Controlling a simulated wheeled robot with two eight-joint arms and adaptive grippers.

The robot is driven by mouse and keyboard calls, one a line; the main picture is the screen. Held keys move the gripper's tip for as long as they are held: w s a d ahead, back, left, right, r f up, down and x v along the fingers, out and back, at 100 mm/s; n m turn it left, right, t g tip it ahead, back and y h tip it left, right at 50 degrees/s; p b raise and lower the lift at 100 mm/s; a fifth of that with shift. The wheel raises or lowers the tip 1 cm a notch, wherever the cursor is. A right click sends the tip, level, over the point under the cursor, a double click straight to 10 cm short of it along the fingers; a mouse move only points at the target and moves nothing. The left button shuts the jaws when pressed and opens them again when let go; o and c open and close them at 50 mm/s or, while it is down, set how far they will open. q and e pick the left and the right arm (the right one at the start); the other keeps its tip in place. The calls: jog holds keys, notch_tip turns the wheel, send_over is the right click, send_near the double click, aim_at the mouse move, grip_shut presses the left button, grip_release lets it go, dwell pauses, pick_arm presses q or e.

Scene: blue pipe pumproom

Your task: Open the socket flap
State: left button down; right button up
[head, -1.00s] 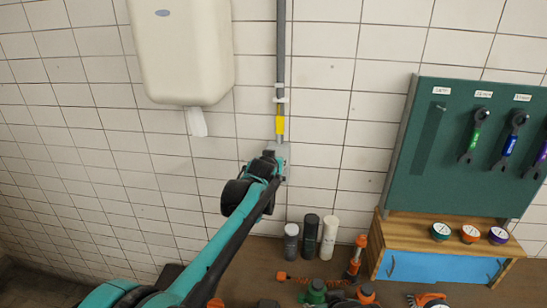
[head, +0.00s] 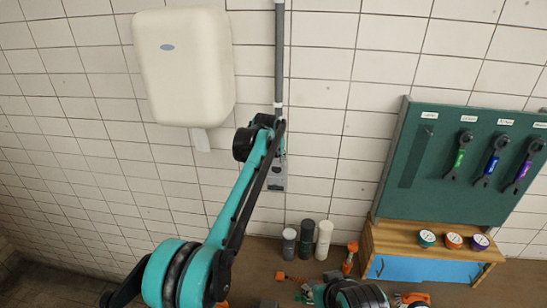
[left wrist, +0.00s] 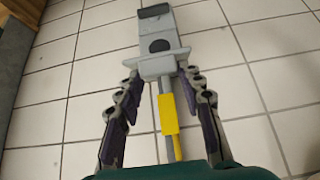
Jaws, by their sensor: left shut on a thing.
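The grey socket box (head: 275,184) is on the tiled wall under a vertical conduit. My left gripper (head: 274,155) is just above it, in front of the conduit. In the left wrist view the box shows upside down, with a dark round opening (left wrist: 160,45). The grey flap (left wrist: 156,62) stands out from the box like a small shelf. The fingers of my left gripper (left wrist: 158,77) straddle the conduit and are shut on the flap's two sides. The flap's hinge is hard to make out. My right gripper is not in view.
A cream dispenser (head: 183,65) hangs left of the conduit (head: 279,60). A green tool board (head: 455,165) with hanging wrenches stands right, above a wooden shelf (head: 430,240). Several bottles (head: 307,240) stand below the socket. The conduit carries a yellow band (left wrist: 168,114).

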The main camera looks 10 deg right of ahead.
pick_arm(q)
jog(key=shift+w+r, duration=0.25)
jog(key=shift+r, duration=0.05)
jog(key=c, duration=1)
grip_release()
jog(key=shift+o, duration=0.2)
jog(key=shift+w+d+f, duration=0.1)
jog(key=shift+w+f, duration=0.05)
jog(key=shift+w, duration=0.05)
jog(key=v, duration=1.2)
jog(key=shift+s+f, duration=0.1)
